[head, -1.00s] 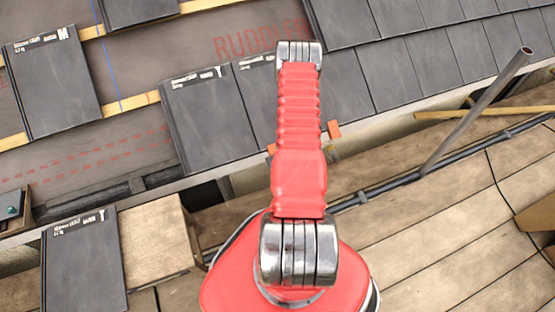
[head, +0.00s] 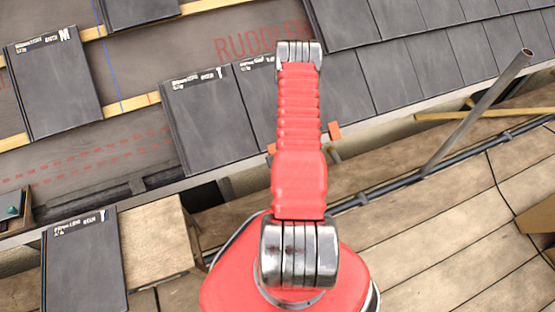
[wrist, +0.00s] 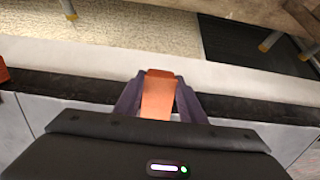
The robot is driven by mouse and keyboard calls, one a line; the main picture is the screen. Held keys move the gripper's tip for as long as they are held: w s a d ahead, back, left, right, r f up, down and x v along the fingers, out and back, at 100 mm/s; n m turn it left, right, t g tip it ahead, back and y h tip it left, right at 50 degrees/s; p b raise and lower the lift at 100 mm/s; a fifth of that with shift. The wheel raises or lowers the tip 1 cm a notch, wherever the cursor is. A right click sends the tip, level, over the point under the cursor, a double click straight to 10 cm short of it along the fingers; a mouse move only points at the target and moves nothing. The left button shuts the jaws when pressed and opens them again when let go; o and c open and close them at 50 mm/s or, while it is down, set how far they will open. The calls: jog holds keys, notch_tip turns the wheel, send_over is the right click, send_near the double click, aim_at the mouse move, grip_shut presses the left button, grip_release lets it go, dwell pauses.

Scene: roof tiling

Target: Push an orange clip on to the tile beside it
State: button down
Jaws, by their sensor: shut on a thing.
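In the wrist view my gripper (wrist: 150,98) is shut on an orange clip (wrist: 158,97), which stands out between the two dark fingers. The clip's end reaches over a dark strip to the edge of a pale band; I cannot tell whether it touches a tile. Another orange piece (wrist: 3,72) shows at the left edge. In the head view my red arm hides the gripper. One orange clip (head: 334,131) shows right of the arm at the lower edge of the grey tiles (head: 345,90), and a small orange bit (head: 271,149) shows to its left.
Grey tiles cover the upper right roof; battens (head: 147,99) and bare underlay lie at left. A loose tile (head: 83,262) lies beside a wooden board (head: 155,238) at lower left. A metal pole (head: 475,112) slants up at right over the plank deck (head: 425,240).

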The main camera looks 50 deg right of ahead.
jog(key=shift+w+d+r, duration=0.25)
jog(key=shift+w, duration=0.05)
dwell(0.4)
jog(key=c, duration=1.1)
grip_release()
jog(key=shift+a+f, duration=0.1)
jog(key=shift+s, duration=0.1)
jog(key=v, duration=0.7)
dwell(0.5)
